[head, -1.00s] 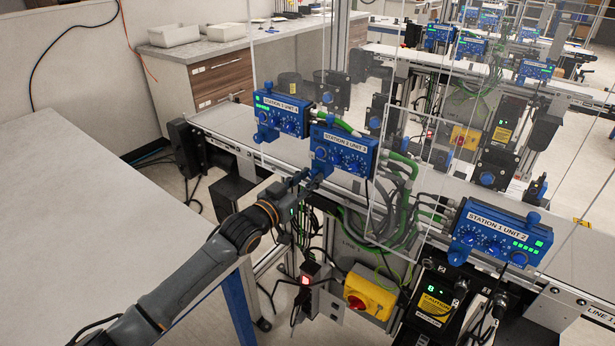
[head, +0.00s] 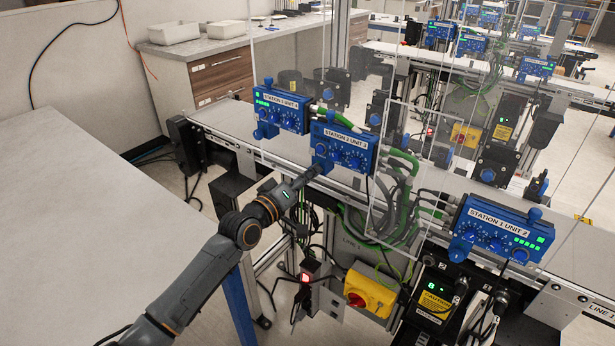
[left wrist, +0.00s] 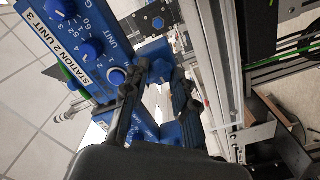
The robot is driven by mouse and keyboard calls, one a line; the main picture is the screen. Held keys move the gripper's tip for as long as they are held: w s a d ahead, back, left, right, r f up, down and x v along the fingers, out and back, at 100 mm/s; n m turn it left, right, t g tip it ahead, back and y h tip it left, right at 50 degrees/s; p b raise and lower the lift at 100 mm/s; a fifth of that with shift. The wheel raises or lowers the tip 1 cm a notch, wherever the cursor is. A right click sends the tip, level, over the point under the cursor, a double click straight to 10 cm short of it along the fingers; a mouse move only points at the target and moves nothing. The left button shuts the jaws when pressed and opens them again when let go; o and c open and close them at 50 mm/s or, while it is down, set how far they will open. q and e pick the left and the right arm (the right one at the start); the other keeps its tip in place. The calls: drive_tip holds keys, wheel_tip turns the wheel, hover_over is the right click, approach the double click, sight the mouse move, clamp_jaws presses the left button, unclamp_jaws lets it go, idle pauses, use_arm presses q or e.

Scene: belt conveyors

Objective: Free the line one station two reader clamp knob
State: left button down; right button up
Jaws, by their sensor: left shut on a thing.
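The blue reader box labelled STATION 2 UNIT 3 (head: 344,147) is fixed at the near edge of the line one conveyor. It also shows tilted in the left wrist view (left wrist: 82,45). A blue clamp knob (head: 321,164) sits at its lower left. My left gripper (head: 314,171) is at this knob with its fingers closed around a blue part. In the left wrist view the two dark fingers (left wrist: 158,88) straddle the blue clamp piece, and they hide much of it. My right gripper is not in view.
Blue boxes STATION 1 UNIT 4 (head: 281,109) and STATION 1 UNIT 2 (head: 502,232) stand on either side. Green and grey cables (head: 400,190) hang close to the right. A yellow box with a red switch (head: 370,292) is below. Clear panels rise behind. A bare table (head: 85,220) is at left.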

use_arm(q)
drive_tip(key=shift+n, duration=0.6)
drive_tip(key=c, duration=1.1)
unclamp_jaws()
drive_tip(key=shift+o, duration=0.2)
drive_tip(key=v, duration=1.2)
